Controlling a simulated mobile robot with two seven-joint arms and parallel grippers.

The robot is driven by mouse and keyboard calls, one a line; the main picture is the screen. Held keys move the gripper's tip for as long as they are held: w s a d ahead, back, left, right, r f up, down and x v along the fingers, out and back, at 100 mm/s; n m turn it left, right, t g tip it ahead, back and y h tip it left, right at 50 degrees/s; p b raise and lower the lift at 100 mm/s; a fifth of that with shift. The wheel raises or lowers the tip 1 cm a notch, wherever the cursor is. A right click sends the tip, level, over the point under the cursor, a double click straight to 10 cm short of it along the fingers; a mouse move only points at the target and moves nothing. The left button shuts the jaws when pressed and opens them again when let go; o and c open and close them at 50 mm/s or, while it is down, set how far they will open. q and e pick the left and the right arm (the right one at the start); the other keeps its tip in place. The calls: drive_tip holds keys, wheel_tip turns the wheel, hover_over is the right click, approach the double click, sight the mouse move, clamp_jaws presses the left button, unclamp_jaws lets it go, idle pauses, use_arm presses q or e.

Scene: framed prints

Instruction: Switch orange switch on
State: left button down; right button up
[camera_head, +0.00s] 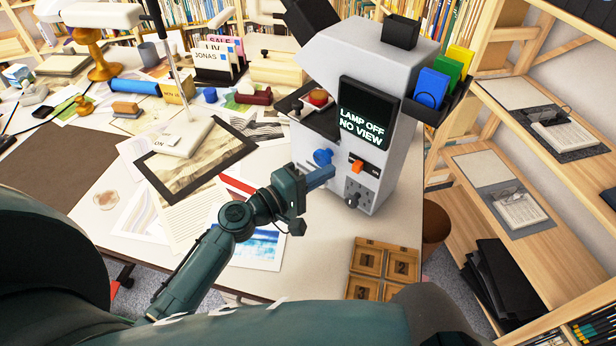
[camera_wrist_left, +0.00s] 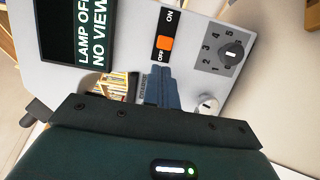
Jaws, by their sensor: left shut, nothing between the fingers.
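The orange switch (camera_head: 357,166) sits on the front of a grey machine (camera_head: 397,140). In the left wrist view the orange switch (camera_wrist_left: 165,43) lies at the OFF end of its black slot, with ON at the other end. The machine's dark screen (camera_head: 362,120) reads "LAMP OFF NO VIEW". My left gripper (camera_head: 330,172) is shut and empty, its blue-grey fingers pointing at the machine's front, left of the switch. In the left wrist view the fingertips (camera_wrist_left: 163,72) appear just below the slot; I cannot tell if they touch the panel. My right gripper is not in view.
A numbered dial (camera_wrist_left: 232,52) and a small silver knob (camera_wrist_left: 208,104) are near the switch. A blue knob (camera_head: 322,157) is beside my left gripper. Numbered wooden boxes (camera_head: 385,268) stand at the table's front edge. Wooden shelves (camera_head: 540,170) are at right.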

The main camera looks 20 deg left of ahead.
sight(354, 170)
use_arm(q)
drive_tip(key=shift+x, duration=1.95)
drive_tip(key=shift+s+d, duration=0.2)
drive_tip(key=shift+d, duration=0.35)
drive_tip(key=shift+s+d, duration=0.25)
drive_tip(key=shift+d, duration=0.3)
drive_tip(key=shift+s+f, duration=0.1)
